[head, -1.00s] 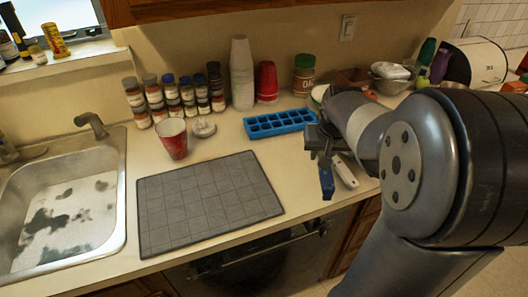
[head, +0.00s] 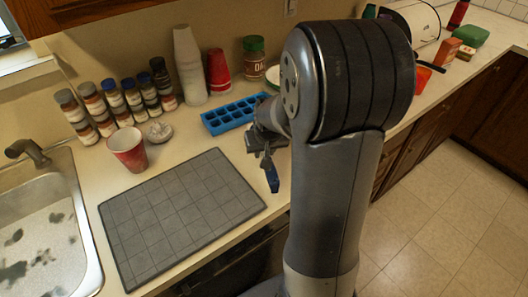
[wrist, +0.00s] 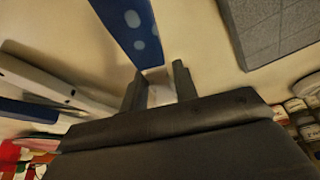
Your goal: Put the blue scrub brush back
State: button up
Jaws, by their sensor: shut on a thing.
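My gripper (head: 262,150) is shut on the blue scrub brush (head: 271,177), near the counter's front edge, right of the grey mat. In the wrist view the brush's blue shaft, with pale spots (wrist: 130,28), runs up and away from between the two fingertips (wrist: 158,88). Part of the brush is hidden by the gripper. I cannot tell how far it is above the counter.
The grey gridded mat (head: 180,215), a red cup (head: 128,150) and a blue ice tray (head: 232,113) are left of my arm. A sink (head: 45,235) lies far left. Jars (head: 120,102) line the wall. A long white thing (wrist: 40,82) lies beside the gripper.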

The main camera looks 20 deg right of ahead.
jog(key=shift+f, duration=0.45)
jog(key=shift+f, duration=0.15)
jog(key=o, duration=0.9)
jog(key=shift+o, duration=0.2)
jog(key=shift+s+r, duration=0.1)
jog(key=shift+r, duration=0.6)
jog(key=v, duration=1.1)
